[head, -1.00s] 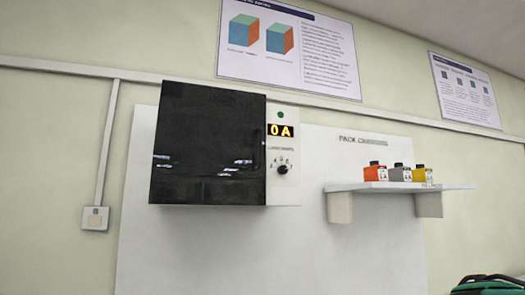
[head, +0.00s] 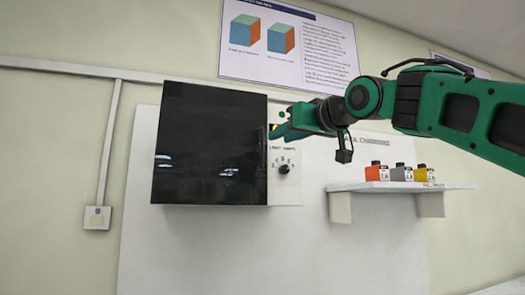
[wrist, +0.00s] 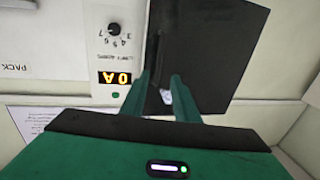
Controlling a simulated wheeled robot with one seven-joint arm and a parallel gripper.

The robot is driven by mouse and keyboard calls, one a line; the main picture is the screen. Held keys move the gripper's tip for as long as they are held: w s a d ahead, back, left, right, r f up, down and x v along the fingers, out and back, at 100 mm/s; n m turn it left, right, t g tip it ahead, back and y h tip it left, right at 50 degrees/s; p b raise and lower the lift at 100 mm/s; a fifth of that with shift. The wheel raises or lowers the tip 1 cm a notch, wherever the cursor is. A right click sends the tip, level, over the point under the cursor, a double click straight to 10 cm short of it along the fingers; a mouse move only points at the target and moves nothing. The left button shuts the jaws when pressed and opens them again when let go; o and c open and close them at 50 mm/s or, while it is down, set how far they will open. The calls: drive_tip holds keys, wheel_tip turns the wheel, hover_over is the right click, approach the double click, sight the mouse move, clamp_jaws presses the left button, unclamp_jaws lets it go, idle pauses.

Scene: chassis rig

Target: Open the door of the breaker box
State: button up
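The breaker box has a glossy black door (head: 210,145), which looks shut. A white control panel (head: 285,185) with a knob (head: 284,169) is to its right. My gripper (head: 275,132) reaches in from the right at the door's right edge and partly covers the panel's display. The wrist view is upside down and shows the door (wrist: 205,50) and the lit "0 A" display (wrist: 115,78). There my gripper (wrist: 160,80) has its two green fingers apart, near a dark upright handle (wrist: 155,48) at the door's edge. I cannot tell whether they touch it.
A shelf (head: 450,186) to the right of the box holds an orange pack (head: 377,173), a grey pack (head: 402,174) and a yellow pack (head: 425,175). A poster (head: 290,45) hangs above the box.

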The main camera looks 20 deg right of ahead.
sight(263, 145)
drive_tip(key=w, duration=0.3)
drive_tip(key=w+a, duration=0.1)
drive_tip(key=w, duration=0.6)
drive_tip(key=shift+a+f, duration=0.1)
drive_tip(key=shift+a, duration=0.25)
clamp_jaws()
drive_tip(key=shift+s+a, duration=0.1)
